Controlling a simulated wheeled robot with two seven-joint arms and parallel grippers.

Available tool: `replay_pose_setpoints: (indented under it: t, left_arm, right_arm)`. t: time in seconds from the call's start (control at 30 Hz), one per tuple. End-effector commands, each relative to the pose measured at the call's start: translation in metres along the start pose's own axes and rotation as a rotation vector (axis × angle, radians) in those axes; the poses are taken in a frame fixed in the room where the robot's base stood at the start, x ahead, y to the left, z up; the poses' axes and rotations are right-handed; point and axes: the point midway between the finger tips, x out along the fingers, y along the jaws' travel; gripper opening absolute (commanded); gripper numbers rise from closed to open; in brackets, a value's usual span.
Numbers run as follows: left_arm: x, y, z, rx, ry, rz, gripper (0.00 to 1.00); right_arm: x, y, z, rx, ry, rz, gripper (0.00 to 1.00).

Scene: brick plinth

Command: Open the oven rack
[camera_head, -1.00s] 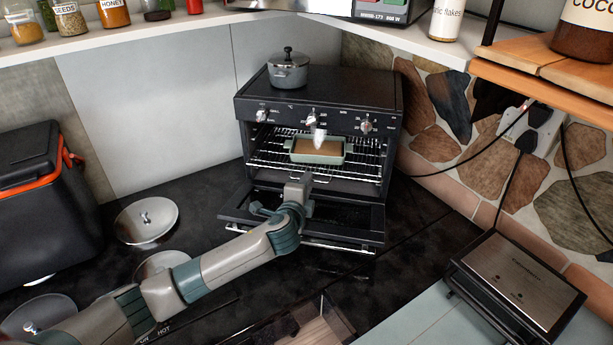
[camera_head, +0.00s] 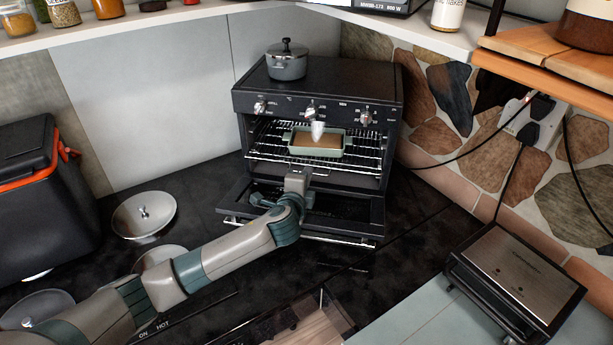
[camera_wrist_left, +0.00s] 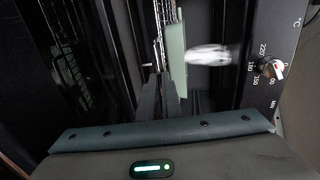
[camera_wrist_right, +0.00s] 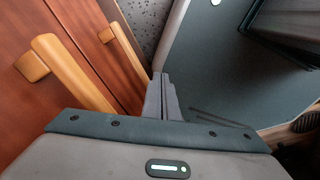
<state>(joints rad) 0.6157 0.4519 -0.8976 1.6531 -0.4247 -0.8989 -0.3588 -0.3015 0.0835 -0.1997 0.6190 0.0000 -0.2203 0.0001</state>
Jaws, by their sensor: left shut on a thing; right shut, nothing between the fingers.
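The oven rack (camera_head: 264,149) is a set of metal wires inside the black toaster oven (camera_head: 245,101). A pale green dish (camera_head: 318,153) with brown contents sits on the rack. The oven door (camera_head: 362,213) is folded down open. My left gripper (camera_head: 304,170) is at the rack's front edge, below the dish, and is shut on the rack; its fingertips are partly hidden. In the left wrist view, my left fingers (camera_wrist_left: 167,88) are beside rack wires (camera_wrist_left: 158,35) and the dish (camera_wrist_left: 176,55). My right gripper (camera_wrist_right: 160,82) is shut and empty, seen only in the right wrist view.
A grey pot (camera_head: 287,64) stands on the oven. A pale blurred shape (camera_head: 318,130) shows above the dish. Wooden handles (camera_wrist_right: 75,75) lie near my right gripper.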

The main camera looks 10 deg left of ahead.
Motion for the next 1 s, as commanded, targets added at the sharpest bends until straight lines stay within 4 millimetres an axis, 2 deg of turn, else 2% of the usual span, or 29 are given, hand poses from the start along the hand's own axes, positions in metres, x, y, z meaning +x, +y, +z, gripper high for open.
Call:
replay_pose_setpoints:
  t: [0.57,1.0]
  left_arm:
    - [0.0,0.001,0.0007,0.0,-0.001,0.002,0.0]
    - [0.0001,0.0012,0.0008,0.001,-0.002,0.002,0.0]
  right_arm:
    - [0.0002,-0.0069,-0.0037,0.002,0.005,-0.007,0.0]
    - [0.0002,-0.0051,-0.0036,0.002,0.005,-0.005,0.0]
